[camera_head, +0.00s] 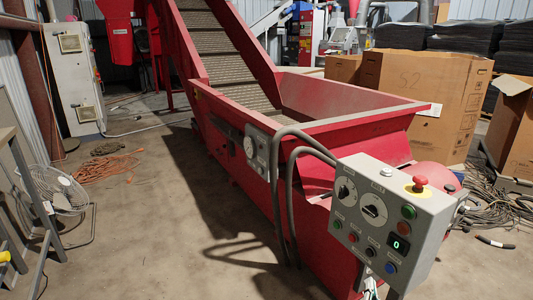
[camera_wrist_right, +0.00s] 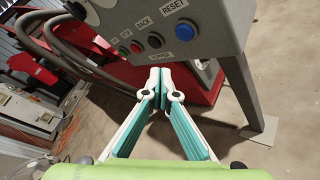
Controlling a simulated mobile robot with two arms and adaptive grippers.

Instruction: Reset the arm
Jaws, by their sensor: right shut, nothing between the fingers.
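A grey control box (camera_head: 385,215) on a post stands at the right front of the head view. It carries two dials, a red mushroom button on top, a lit green "0" display and several coloured buttons. Its blue button (camera_head: 390,267) is at the lower right; in the right wrist view the blue button (camera_wrist_right: 182,29) sits under the label RESET. My right gripper (camera_wrist_right: 160,78) is shut and empty, below the box's button face and apart from the blue button. In the head view only a small pale part shows at the box's lower edge. My left gripper is not in view.
A red conveyor hopper (camera_head: 345,120) stands behind the box, with grey hoses (camera_head: 290,180) looping beside it. Cardboard boxes (camera_head: 430,95) and loose cables (camera_head: 495,200) are at the right. A fan (camera_head: 60,195) stands at the left. The floor between is mostly clear.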

